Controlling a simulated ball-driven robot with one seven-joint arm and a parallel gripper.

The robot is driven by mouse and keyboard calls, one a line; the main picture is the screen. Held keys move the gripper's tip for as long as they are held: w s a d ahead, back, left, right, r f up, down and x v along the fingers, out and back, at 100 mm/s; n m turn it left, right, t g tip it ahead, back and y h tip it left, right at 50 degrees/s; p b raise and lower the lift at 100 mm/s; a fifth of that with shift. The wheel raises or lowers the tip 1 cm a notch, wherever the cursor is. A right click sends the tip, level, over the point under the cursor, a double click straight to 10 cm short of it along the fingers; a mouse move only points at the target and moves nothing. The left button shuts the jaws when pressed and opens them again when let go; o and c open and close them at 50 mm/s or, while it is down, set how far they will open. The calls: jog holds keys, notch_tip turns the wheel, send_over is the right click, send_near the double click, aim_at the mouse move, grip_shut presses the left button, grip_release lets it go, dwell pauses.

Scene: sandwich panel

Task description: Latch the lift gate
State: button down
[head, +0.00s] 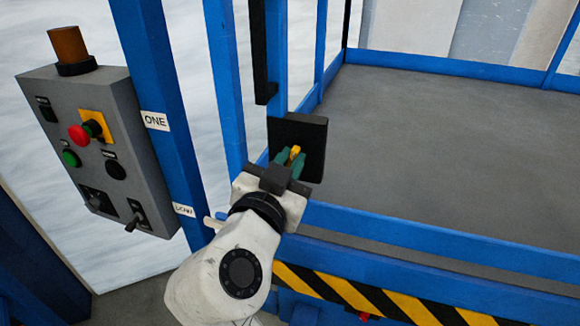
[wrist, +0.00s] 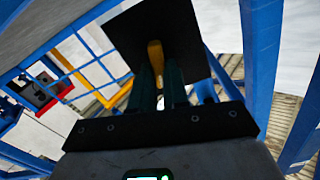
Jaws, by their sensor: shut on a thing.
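A black latch plate (head: 313,130) stands at the blue post beside the lift platform. A small yellow latch handle (head: 295,152) sticks out in front of it. My gripper (head: 290,160) has its green fingers closed around this yellow handle. In the wrist view the yellow handle (wrist: 155,52) shows between the fingertips, in front of the black plate (wrist: 185,25). The fingers hide part of the handle. I cannot tell from these views whether the latch is engaged.
A grey control box (head: 95,150) with red and green buttons and an orange beacon (head: 68,45) is at the left. Blue posts and a black vertical bar (head: 264,50) stand close to my arm. A yellow-black striped edge (head: 350,293) runs below the grey platform floor (head: 430,150).

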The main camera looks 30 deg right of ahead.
jog(key=n, duration=0.3)
jog(key=shift+w+a, duration=0.1)
jog(key=c, duration=1.1)
grip_release()
jog(key=b+v, duration=0.2)
jog(key=v, duration=0.8)
jog(key=shift+s+a+r+b, duration=0.1)
jog(key=shift+s+a+b, duration=0.2)
jog(key=shift+b, duration=0.1)
